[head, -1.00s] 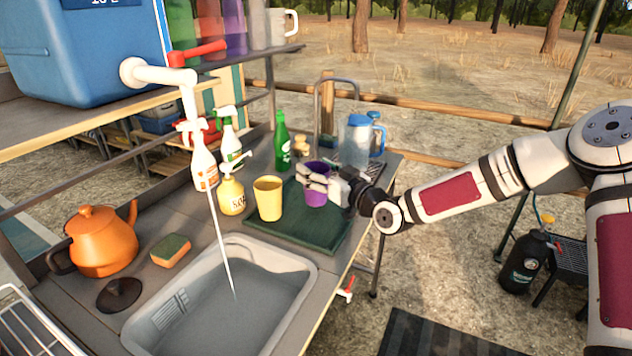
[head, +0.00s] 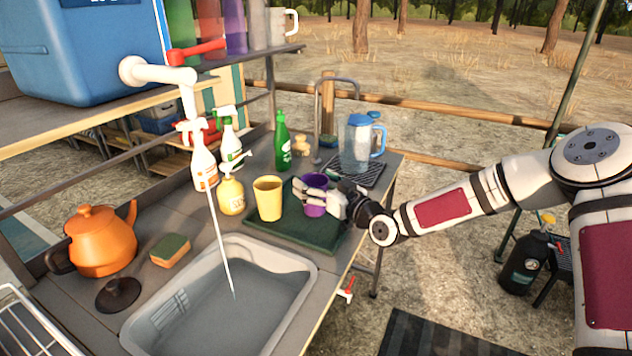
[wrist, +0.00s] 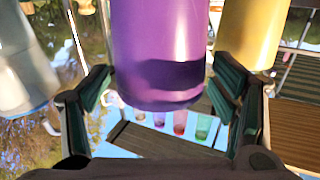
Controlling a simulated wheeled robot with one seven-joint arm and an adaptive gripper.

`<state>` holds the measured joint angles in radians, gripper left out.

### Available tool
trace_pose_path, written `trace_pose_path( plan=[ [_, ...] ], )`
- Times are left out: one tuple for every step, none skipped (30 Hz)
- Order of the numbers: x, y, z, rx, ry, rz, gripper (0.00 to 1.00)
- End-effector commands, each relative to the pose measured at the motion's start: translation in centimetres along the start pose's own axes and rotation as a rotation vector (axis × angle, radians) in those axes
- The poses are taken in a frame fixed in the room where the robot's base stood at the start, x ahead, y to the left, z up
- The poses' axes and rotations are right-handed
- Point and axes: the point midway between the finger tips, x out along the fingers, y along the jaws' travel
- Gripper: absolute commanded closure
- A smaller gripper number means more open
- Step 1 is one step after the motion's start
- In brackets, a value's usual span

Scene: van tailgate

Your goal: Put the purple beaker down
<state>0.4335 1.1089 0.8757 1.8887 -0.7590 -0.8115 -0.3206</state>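The purple beaker (head: 315,208) is upright over the dark green mat (head: 268,228) beside the sink. Its base looks at or just above the mat; I cannot tell whether it touches. My gripper (head: 316,189) reaches it from the right, its pale fingers partly hiding it. In the wrist view the purple beaker (wrist: 160,50) fills the space between the two dark pads of my gripper (wrist: 160,78).
A yellow cup (head: 268,198) stands on the mat just left of the beaker. A green bottle (head: 282,142) and a blue-lidded jug (head: 358,145) stand behind. The sink (head: 225,295) is in front; a soap bottle (head: 231,193) stands left.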

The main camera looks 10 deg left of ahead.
Motion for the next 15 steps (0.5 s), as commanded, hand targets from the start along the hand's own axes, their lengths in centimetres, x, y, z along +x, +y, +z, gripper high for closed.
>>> trace_pose_path(
  plan=[
    [0.0, 0.0, 0.0, 0.000, 0.000, 0.000, 0.21],
    [0.0, 0.0, 0.0, 0.000, 0.000, 0.000, 0.21],
    [0.0, 0.0, 0.0, 0.000, 0.000, 0.000, 0.21],
    [0.0, 0.0, 0.0, 0.000, 0.000, 0.000, 0.21],
    [0.0, 0.0, -0.1, 0.000, 0.000, 0.000, 0.21],
    [0.0, 0.0, -0.2, 0.000, 0.000, 0.000, 0.21],
    [0.0, 0.0, -0.3, 0.000, 0.000, 0.001, 0.21],
    [-0.1, 0.0, -0.5, 0.000, 0.000, 0.001, 0.21],
    [-0.6, 0.1, -0.4, 0.000, -0.001, 0.002, 0.21],
    [-1.0, 0.1, -0.3, 0.000, -0.002, 0.002, 0.21],
    [-1.5, 0.1, -0.3, 0.000, -0.001, 0.002, 0.21],
    [-2.2, 0.1, -0.3, 0.001, -0.002, 0.002, 0.21],
    [-2.8, 0.1, -0.3, 0.000, -0.002, 0.002, 0.21],
    [-3.4, 0.1, -0.4, 0.000, -0.002, 0.002, 0.21],
    [-4.2, 0.1, -0.4, 0.000, -0.002, 0.002, 0.21]
  ],
)
